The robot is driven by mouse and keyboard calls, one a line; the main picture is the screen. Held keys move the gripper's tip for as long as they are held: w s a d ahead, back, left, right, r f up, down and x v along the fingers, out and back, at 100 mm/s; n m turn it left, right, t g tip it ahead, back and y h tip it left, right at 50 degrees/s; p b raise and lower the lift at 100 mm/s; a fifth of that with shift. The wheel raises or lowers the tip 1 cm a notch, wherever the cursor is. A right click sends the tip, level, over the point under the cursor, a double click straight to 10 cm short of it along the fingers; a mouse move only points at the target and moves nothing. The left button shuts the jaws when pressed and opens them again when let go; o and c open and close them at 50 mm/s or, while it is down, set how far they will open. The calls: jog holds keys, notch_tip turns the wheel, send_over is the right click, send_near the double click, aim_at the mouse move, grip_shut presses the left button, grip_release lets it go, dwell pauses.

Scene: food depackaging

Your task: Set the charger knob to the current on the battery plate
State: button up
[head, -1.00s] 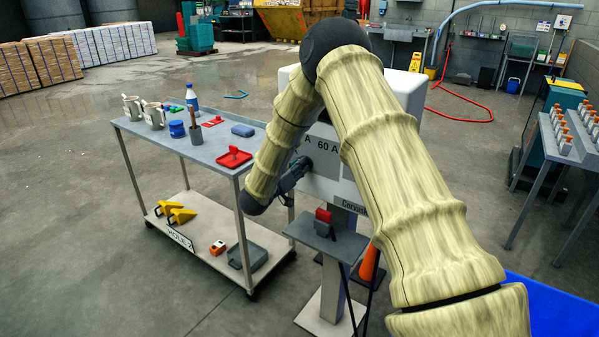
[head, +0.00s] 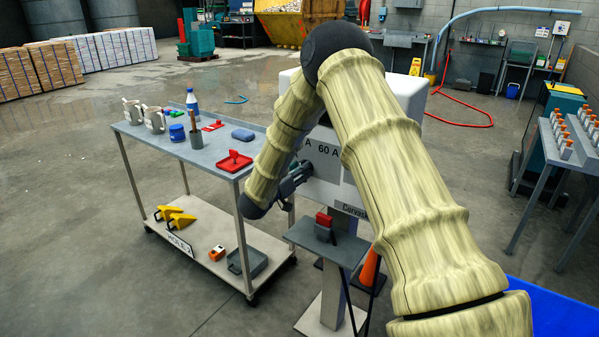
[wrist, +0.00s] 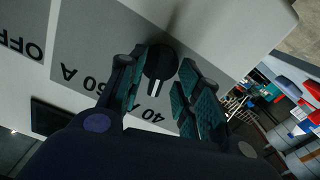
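The charger is a pale box (head: 352,190) on a post, with a grey dial panel marked "60 A" in the head view. In the wrist view its black round knob (wrist: 161,60) has a white pointer, directed down in the picture toward the "40" mark (wrist: 152,117). The "60 A" mark (wrist: 85,78) and "OFF" (wrist: 22,47) lie further left. My gripper (wrist: 163,80) is open, with its teal-padded fingers on either side of the knob. A gap shows at the right finger; contact at the left finger is unclear. I cannot make out a battery plate.
A small grey shelf (head: 345,249) with a red-and-grey block (head: 324,222) stands below the charger. A two-level cart (head: 215,155) with mugs, a bottle and red items is at left. An orange cone (head: 369,268) stands behind the shelf. Open floor lies around the cart.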

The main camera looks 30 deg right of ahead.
jog(key=v, duration=1.2)
dwell(0.5)
